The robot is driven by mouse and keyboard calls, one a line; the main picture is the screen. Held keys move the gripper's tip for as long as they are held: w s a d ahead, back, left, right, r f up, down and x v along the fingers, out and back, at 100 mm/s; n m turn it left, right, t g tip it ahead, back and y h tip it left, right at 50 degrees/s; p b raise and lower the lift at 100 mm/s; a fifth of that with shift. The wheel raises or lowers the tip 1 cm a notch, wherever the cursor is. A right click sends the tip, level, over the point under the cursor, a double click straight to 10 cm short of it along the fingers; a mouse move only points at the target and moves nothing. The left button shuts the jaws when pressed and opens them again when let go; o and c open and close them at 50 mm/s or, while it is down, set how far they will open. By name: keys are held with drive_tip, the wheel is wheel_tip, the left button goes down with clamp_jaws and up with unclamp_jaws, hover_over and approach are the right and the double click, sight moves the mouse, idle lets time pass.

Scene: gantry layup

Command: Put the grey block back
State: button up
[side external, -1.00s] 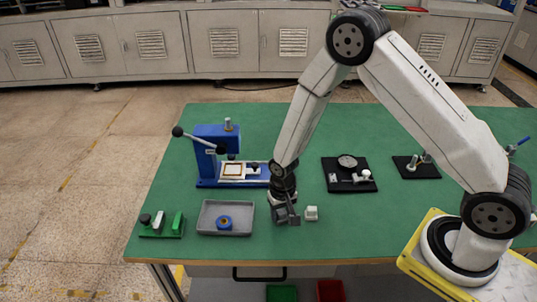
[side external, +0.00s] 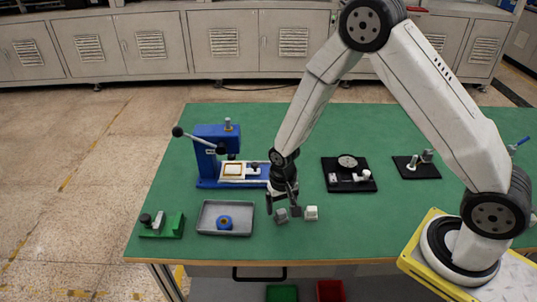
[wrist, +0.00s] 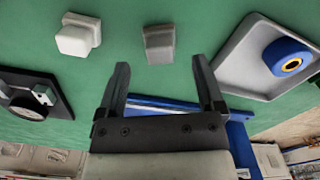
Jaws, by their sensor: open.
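The grey block (side external: 282,215) rests on the green table, just left of a white block (side external: 311,213) and apart from it. In the wrist view the grey block (wrist: 159,44) lies beyond the fingertips, roughly centred between them. The white block (wrist: 79,36) shows to its left there. My gripper (side external: 282,206) is open and empty, with its fingers pointing down close above the grey block. Both spread fingers of my gripper (wrist: 161,66) show in the wrist view, with nothing between them.
A grey tray (side external: 206,218) holding a blue ring (side external: 224,222) is to the left. A blue press (side external: 212,165) stands behind it. A green fixture (side external: 162,225) is far left; black fixtures (side external: 334,186) (side external: 404,172) lie right. The front table strip is clear.

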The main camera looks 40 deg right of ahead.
sight(284, 212)
wheel_tip(284, 212, up, 9)
idle(0.6)
idle(0.5)
drive_tip(key=s+d+r+n+t, duration=0.2)
drive_tip(key=s+d+r+n, duration=0.1)
drive_tip(key=s+r, duration=0.4)
drive_tip(key=shift+s+d+n+t, duration=0.35)
drive_tip(key=shift+s+n, duration=0.45)
drive_tip(key=shift+s, duration=1.1)
drive_tip(key=shift+r, duration=0.1)
